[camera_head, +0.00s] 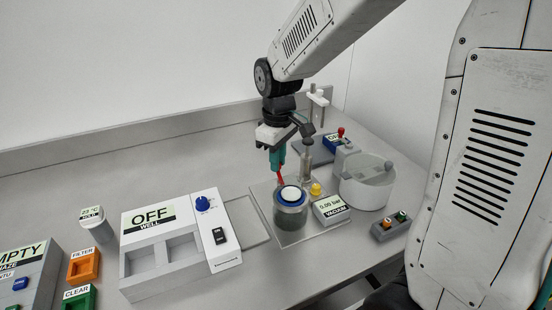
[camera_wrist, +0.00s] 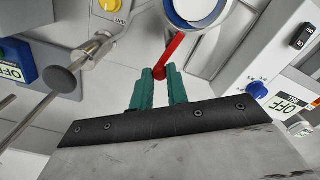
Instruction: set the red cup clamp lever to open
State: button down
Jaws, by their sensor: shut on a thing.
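The red clamp lever (camera_wrist: 175,50) shows in the wrist view as a thin red bar running from the rim of the blue and white cup lid (camera_wrist: 197,10) to a round red knob. My gripper (camera_wrist: 160,74) has its two teal fingers shut on the knob end of the lever. In the head view the lever (camera_head: 280,180) stands beside the cup (camera_head: 290,208), partly hidden by my gripper (camera_head: 278,165). The cup is a grey cylinder with a blue rim and a white top, on a plate. Its far side is hidden.
A vacuum display (camera_head: 332,208) reading 0.00 bar and a yellow knob (camera_head: 316,189) stand right of the cup. A white round vessel (camera_head: 366,185) is behind them. A white WELL unit (camera_head: 165,240) reading OFF stands left. Metal rods (camera_head: 306,160) rise close behind my gripper.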

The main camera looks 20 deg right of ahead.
jog(key=shift+s+d+m, duration=0.4)
jog(key=shift+s+m, duration=0.1)
jog(key=shift+m, duration=2.1)
jog(key=shift+s+d+m, duration=0.4)
jog(key=shift+s+m, duration=0.1)
jog(key=shift+m, duration=2.1)
jog(key=shift+s+d+m, duration=0.4)
jog(key=shift+s+m, duration=0.1)
jog(key=shift+m, duration=2.1)
jog(key=c, duration=1.4)
grip_release()
jog(key=shift+o, duration=0.2)
